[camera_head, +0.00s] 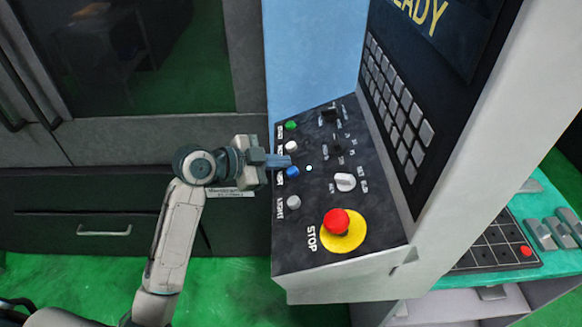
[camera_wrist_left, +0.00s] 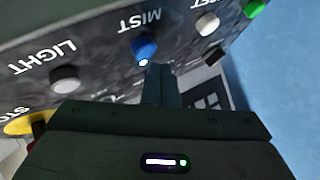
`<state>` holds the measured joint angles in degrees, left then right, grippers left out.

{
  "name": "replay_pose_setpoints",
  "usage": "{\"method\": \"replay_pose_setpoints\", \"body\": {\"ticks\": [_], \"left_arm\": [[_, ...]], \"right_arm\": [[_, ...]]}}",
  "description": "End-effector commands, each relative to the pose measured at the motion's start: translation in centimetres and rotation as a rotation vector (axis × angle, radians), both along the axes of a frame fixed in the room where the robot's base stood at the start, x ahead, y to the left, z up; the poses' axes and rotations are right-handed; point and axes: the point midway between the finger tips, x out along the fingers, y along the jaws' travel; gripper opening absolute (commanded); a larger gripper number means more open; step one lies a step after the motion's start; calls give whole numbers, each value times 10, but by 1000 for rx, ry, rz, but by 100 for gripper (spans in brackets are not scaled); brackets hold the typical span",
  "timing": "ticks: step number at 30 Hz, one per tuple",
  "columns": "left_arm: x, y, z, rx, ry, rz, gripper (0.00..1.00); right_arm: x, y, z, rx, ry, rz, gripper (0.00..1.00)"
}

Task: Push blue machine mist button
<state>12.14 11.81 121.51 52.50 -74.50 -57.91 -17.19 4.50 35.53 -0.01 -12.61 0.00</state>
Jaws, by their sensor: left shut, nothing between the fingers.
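The blue mist button (camera_head: 292,172) sits in the left column of the dark control panel, between a white button above it and a grey button below it. In the left wrist view the blue button (camera_wrist_left: 145,47) stands beside the label MIST. My left gripper (camera_head: 287,160) comes in from the left, with its shut, empty fingertips over the panel just above the blue button in the head view. In the left wrist view the fingertips (camera_wrist_left: 159,70) appear just below and right of the button. I cannot tell whether they touch it. My right gripper is not in view.
A green button (camera_head: 291,125), a white button (camera_head: 291,146) and a grey light button (camera_head: 293,202) share the column. A red stop button (camera_head: 337,221) on a yellow disc is lower right. A white rotary knob (camera_head: 345,182) is to the right. A keypad screen (camera_head: 420,70) rises behind.

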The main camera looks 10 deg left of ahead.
Motion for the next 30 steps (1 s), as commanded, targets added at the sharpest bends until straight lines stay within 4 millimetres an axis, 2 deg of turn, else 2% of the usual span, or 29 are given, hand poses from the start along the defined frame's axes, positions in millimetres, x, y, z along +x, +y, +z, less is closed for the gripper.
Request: {"method": "replay_pose_setpoints", "body": {"ticks": [7,22,30], "left_arm": [[0,1,2,0,0,0,0],[-5,20,47,1,-1,1,0],[-7,24,55,-1,0,0,0]], "right_arm": [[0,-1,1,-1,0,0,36],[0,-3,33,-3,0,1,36],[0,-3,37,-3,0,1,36]]}}
